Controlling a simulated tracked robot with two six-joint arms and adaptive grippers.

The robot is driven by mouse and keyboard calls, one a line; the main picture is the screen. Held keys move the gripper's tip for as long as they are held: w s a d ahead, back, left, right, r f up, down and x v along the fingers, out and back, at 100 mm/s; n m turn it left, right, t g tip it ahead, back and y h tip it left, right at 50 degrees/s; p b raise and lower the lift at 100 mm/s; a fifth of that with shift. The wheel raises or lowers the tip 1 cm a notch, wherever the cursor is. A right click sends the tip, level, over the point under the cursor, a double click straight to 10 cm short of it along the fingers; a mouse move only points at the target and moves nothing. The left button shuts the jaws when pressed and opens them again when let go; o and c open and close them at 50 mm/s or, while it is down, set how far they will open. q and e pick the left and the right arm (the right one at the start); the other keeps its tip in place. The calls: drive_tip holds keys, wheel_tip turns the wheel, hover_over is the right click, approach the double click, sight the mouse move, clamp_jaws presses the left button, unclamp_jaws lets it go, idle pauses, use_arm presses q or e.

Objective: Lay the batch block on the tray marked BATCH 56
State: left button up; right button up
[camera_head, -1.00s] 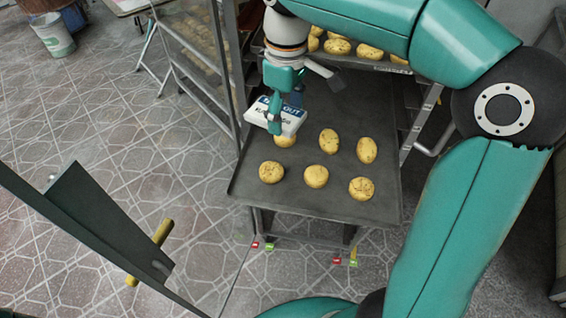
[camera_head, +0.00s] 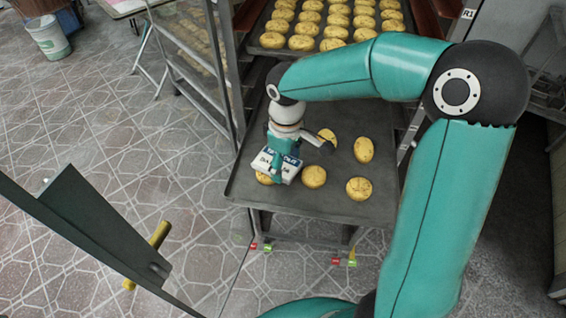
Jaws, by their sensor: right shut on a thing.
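The batch block (camera_head: 263,166) is a small white block with a blue band and printing too small to read in full. My right gripper (camera_head: 281,160) is shut on it, in the middle of the head view. It holds the block over the left part of a dark tray (camera_head: 245,200) that bears several round yellow-brown buns. The block partly hides a bun (camera_head: 263,179); I cannot tell whether it touches it. No BATCH 56 marking can be read on this tray. My left gripper is not in view.
A second tray with rows of buns (camera_head: 331,32) sits behind, higher in the rack. A metal-framed rack (camera_head: 205,60) stands at the left. A dark panel with a yellow handle (camera_head: 158,236) is at the lower left. Bare tray surface lies around the buns.

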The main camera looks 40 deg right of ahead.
sight(286, 166)
drive_tip(key=o, duration=1.1)
drive_tip(key=shift+o, duration=0.2)
drive_tip(key=shift+r, duration=0.15)
wheel_tip(286, 166, up, 12)
